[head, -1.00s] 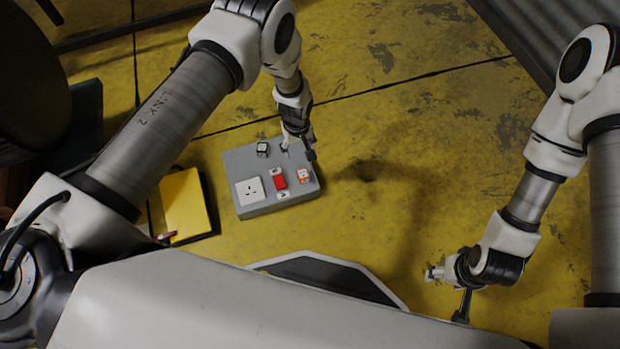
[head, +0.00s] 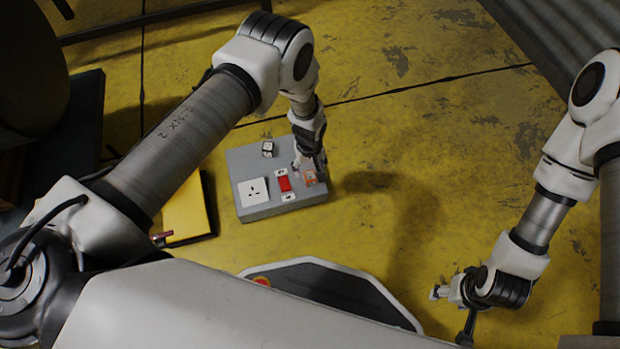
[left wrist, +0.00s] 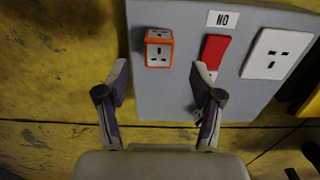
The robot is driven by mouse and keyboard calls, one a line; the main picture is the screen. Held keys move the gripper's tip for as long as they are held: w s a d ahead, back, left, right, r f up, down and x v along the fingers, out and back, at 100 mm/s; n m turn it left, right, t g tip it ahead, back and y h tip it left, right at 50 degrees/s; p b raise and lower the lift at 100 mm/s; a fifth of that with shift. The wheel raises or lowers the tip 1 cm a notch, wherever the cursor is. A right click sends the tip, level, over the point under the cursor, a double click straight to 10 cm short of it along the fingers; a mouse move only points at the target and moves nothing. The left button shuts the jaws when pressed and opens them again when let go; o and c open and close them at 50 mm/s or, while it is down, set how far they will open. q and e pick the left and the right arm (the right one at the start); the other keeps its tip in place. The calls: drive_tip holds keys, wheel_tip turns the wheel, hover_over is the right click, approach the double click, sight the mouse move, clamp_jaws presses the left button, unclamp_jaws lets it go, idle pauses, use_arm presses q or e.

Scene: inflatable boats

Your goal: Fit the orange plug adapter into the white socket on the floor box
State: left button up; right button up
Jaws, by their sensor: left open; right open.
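The orange plug adapter (head: 310,180) is a small cube with white socket faces, on the right side of the grey floor box (head: 262,213). In the left wrist view the adapter (left wrist: 158,48) lies ahead, between the lines of the fingers. The white socket (head: 253,191) is at the box's left front; it also shows in the left wrist view (left wrist: 267,53), at the right, with its holes empty. My left gripper (head: 311,167) is open just above the adapter, partly covering it; its fingers also show in the left wrist view (left wrist: 160,82). My right gripper (head: 450,312) is open and empty over the floor.
A red switch (left wrist: 215,50) sits between adapter and socket, with small labels beside it. A small black-and-white block (head: 268,149) is at the box's back. A yellow notebook (head: 187,213) lies left of the box. The yellow floor (head: 400,130) to the right is clear.

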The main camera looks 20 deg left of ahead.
sight(310, 175)
use_arm(q)
drive_tip(key=shift+r, duration=0.1)
wheel_tip(310, 175, down, 6)
drive_tip(key=b, duration=0.3)
drive_tip(key=shift+d+r+b, duration=0.1)
drive_tip(key=shift+r+b, duration=0.15)
drive_tip(key=shift+b, duration=0.05)
drive_tip(key=shift+r, duration=0.1)
drive_tip(key=c, duration=1.2)
